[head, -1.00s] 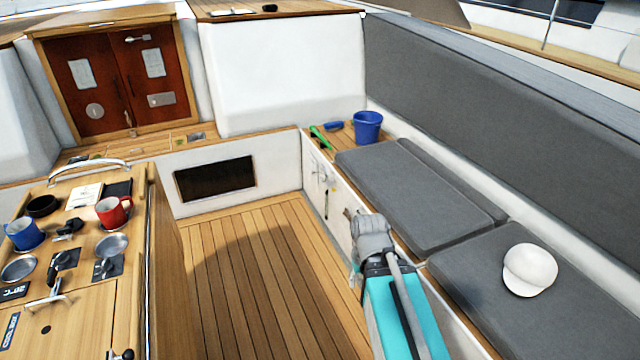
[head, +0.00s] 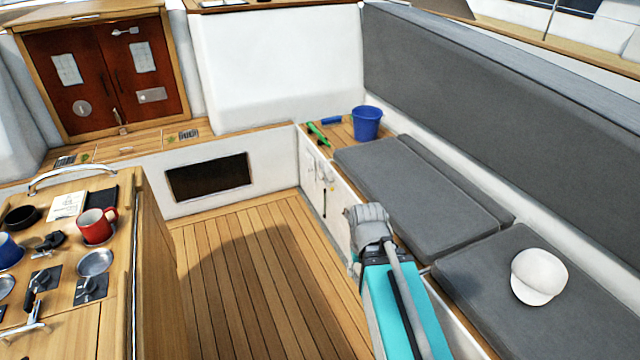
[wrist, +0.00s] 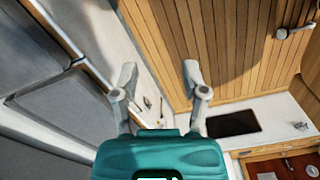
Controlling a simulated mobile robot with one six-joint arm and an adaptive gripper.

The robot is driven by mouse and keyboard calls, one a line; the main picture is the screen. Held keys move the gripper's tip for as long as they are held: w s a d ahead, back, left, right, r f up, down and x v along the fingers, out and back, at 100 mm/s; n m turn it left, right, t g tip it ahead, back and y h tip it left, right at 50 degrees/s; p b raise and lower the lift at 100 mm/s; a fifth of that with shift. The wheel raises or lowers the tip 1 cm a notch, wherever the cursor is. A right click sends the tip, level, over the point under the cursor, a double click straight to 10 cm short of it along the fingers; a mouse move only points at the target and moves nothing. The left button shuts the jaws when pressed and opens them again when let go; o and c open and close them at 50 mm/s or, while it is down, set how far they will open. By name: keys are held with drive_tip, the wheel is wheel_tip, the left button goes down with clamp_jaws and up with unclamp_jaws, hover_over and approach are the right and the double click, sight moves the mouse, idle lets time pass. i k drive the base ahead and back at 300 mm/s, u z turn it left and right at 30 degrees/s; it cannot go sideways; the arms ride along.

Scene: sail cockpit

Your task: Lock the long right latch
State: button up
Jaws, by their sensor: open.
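Several small latch-like fittings (head: 324,176) sit on the white front panel of the right bench. They also show, small, in the wrist view (wrist: 150,103). One looks longer and hangs down on their right side, but they are too small to tell whether any is locked. My gripper (wrist: 159,72) is open and empty in the wrist view, its two fingers spread. The fittings appear between and beyond the fingers, apart from them. In the head view my arm hides the gripper's fingertips.
The grey-cushioned bench (head: 410,185) runs along the right, with a white cap (head: 538,276) and a blue bucket (head: 367,123). A wooden table (head: 120,290) with mugs stands on the left. The plank floor (head: 250,280) between them is clear.

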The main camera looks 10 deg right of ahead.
sight(326, 181)
drive_tip(key=u, duration=0.5)
drive_tip(key=i, duration=1)
drive_tip(key=u, duration=0.5)
drive_tip(key=i, duration=0.75)
drive_tip(key=z, duration=0.45)
drive_tip(key=i, duration=0.75)
drive_tip(key=z, duration=0.5)
drive_tip(key=k, duration=0.6)
drive_tip(key=z, duration=0.05)
